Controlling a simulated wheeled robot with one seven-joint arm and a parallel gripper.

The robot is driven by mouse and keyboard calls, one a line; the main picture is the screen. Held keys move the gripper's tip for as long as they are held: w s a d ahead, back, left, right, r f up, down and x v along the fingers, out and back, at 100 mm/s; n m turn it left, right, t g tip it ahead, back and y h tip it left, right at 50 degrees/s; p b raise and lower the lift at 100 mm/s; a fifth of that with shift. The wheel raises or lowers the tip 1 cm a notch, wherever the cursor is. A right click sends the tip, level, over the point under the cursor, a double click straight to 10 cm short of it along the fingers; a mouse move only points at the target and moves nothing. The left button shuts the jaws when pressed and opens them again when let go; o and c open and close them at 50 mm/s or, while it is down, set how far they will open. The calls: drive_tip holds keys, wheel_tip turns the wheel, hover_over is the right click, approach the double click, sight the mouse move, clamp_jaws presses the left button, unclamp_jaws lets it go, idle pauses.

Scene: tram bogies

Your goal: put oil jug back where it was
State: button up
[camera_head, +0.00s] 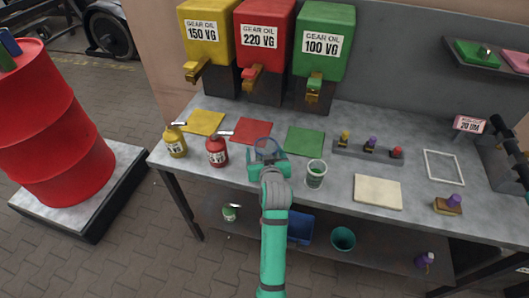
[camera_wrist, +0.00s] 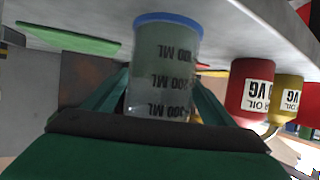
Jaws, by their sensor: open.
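The oil jug (camera_head: 268,147) is a clear measuring jug with a blue edge and ML marks. It stands at the front of the grey workbench, in front of the gap between the red and green mats. In the wrist view the jug (camera_wrist: 165,65) appears upside down, between my fingers. My gripper (camera_head: 268,166) is open around it, one teal finger on each side. I cannot tell whether the fingers touch it. In the head view my gripper hides the jug's lower part.
A red oil can (camera_head: 217,150) and a yellow oil can (camera_head: 175,141) stand left of the jug. A beaker (camera_head: 316,175) with a label stands close on the right. Yellow, red and green mats (camera_head: 304,141) lie below the oil dispensers (camera_head: 262,50). A cream board (camera_head: 377,192) lies further right.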

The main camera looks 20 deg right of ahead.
drive_tip(key=shift+r, duration=0.1)
drive_tip(key=shift+s+r, duration=0.1)
drive_tip(key=shift+s, duration=0.1)
drive_tip(key=v, duration=1.2)
drive_tip(key=s+a+f, duration=1)
drive_tip(key=s+f, duration=0.2)
drive_tip(key=s, duration=0.2)
drive_tip(key=s+a+r+n+t+y, duration=0.1)
drive_tip(key=s+a, duration=0.3)
drive_tip(key=s, duration=0.7)
drive_tip(key=s+a+r+n+t+y, duration=0.1)
drive_tip(key=s+a, duration=0.3)
drive_tip(key=s, duration=0.7)
drive_tip(key=shift+r+y, duration=0.25)
drive_tip(key=shift+y, duration=0.05)
drive_tip(key=shift+a, duration=0.1)
idle(0.8)
